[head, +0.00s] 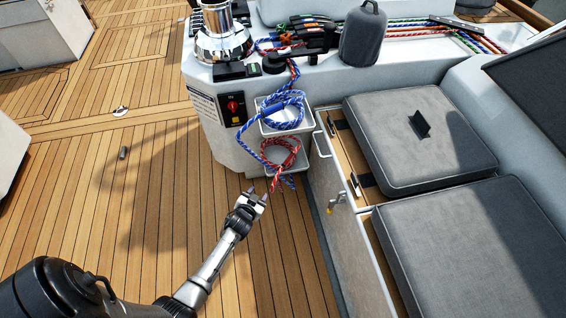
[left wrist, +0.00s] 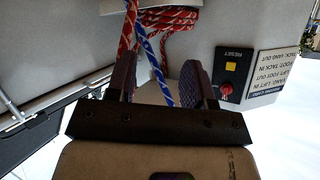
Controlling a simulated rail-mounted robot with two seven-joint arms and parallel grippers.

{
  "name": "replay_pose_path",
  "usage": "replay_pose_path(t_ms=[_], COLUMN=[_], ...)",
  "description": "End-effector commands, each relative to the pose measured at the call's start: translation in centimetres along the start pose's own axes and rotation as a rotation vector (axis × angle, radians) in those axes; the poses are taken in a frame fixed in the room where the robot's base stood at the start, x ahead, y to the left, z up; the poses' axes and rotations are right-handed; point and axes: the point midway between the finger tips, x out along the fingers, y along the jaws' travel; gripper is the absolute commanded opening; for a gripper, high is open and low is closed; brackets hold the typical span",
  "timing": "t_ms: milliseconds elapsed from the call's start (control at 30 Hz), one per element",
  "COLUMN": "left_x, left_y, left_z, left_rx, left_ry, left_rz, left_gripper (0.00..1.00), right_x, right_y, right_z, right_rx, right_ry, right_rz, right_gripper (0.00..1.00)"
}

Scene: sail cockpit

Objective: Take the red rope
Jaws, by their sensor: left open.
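The red rope (head: 279,152) hangs in a loose coil over the lower white pocket on the side of the console. It also shows in the left wrist view (left wrist: 174,18) at the top. A blue rope (head: 286,103) hangs in a coil over the upper pocket, and its blue-white tail (left wrist: 156,68) runs down past the red coil. My left gripper (head: 258,196) is open just below and in front of the red coil. In the left wrist view, rope tails pass between its fingers (left wrist: 158,82), without visible grip. My right gripper is out of view.
A chrome winch (head: 222,38) and several rope clutches top the console. A red switch panel (head: 234,106) is beside the pockets. A grey cushioned bench (head: 415,140) stands to the right.

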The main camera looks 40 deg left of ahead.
Motion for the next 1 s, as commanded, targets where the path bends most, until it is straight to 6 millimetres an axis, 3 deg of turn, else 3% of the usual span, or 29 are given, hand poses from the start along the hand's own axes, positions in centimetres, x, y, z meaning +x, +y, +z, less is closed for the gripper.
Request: replay_pose_path(t_ms=[200,467,800,1000], left_x=[-0.7,-1.2,3.8,5.7], left_y=[1.5,2.2,2.9,3.1], left_z=[-3.9,-6.3,-8.6,-9.6], left_rx=[-0.019,-0.07,-0.085,-0.085], left_ry=[0.293,0.444,0.442,0.439], left_rz=[0.084,0.138,0.14,0.14], left_gripper=[0.48,0.48,0.48,0.48], right_x=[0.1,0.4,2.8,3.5], right_y=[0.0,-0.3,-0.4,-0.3], right_z=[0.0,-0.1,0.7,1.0], right_rx=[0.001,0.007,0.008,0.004], right_ry=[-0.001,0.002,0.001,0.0], right_rz=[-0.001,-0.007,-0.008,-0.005], right_gripper=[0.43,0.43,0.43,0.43])
